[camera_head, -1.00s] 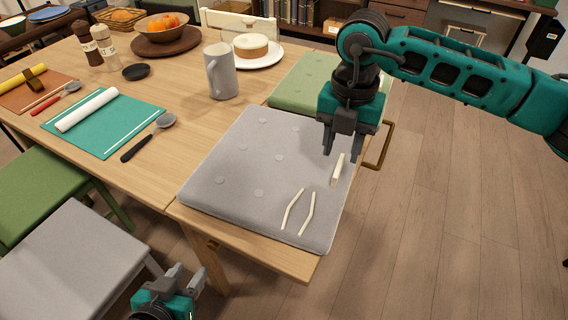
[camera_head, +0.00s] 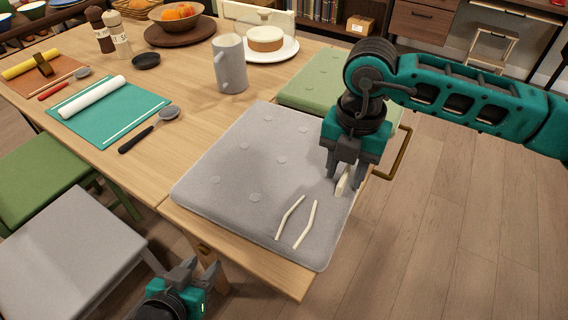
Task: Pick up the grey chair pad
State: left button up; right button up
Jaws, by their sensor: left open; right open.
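The grey chair pad (camera_head: 225,195) lies flat on the near right corner of the wooden table, with several round tufts and two loose cream ties on top. Another cream tie or tab (camera_head: 343,184) shows at its right edge. My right gripper (camera_head: 344,184) is open at that edge, its fingers on either side of the cream tab; I cannot tell whether they touch it. My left gripper (camera_head: 181,270) is open and empty, low in front of the table, apart from the pad.
A green pad (camera_head: 313,85) lies behind the grey one. A grey mug (camera_head: 230,65) stands near its back edge. A teal mat (camera_head: 108,113) and a dark-handled spoon (camera_head: 150,130) lie to the left. A grey stool (camera_head: 65,250) and a green stool (camera_head: 40,180) stand before the table.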

grip_shut()
dwell(1.3)
